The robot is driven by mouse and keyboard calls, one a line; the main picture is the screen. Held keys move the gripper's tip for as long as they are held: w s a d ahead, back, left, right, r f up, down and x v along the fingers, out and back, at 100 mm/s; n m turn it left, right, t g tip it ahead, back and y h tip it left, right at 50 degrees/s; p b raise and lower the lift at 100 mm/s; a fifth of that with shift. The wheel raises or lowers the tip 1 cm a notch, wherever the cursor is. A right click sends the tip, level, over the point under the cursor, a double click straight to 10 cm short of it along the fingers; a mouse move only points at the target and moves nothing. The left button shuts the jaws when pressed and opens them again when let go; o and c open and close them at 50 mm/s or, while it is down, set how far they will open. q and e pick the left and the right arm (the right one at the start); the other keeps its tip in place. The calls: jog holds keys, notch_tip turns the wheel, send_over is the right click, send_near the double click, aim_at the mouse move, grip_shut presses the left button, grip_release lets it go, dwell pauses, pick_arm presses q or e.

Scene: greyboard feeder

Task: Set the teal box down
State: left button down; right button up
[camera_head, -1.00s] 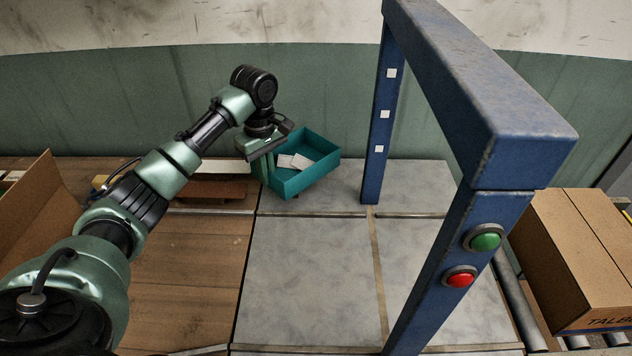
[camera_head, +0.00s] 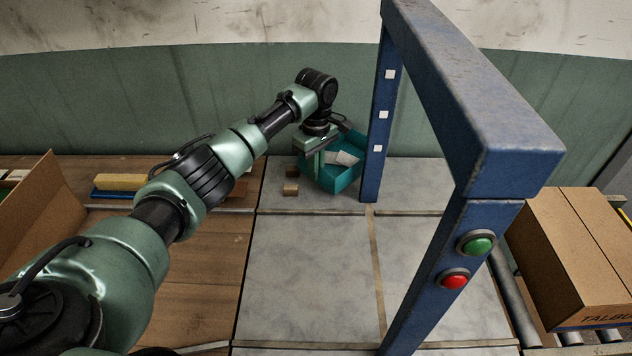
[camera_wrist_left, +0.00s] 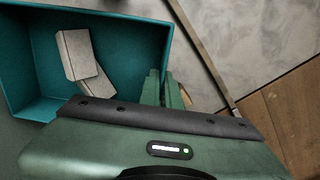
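The teal box (camera_head: 351,177) is an open tray at the back of the grey tiled surface (camera_head: 300,260), close to the left post of the blue frame. My left gripper (camera_head: 317,165) is at its left wall. In the left wrist view the fingers (camera_wrist_left: 164,90) are closed on either side of one wall of the teal box (camera_wrist_left: 120,32). Two pale small cartons (camera_wrist_left: 84,62) lie inside the box. The gripper hides part of the near wall. I cannot tell whether the box's underside touches the surface. My right gripper is not in view.
Two small brown blocks (camera_head: 291,189) stand just left of the box. The blue frame (camera_head: 373,150) rises right beside it, with green and red buttons on its near post. A cardboard box (camera_head: 580,255) sits on rollers at right. The front tiles are clear.

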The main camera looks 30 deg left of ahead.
pick_arm(q)
jog(key=shift+f, duration=2.4)
jog(key=c, duration=1.6)
grip_release()
jog(key=shift+f, duration=0.1)
jog(key=shift+c, duration=0.2)
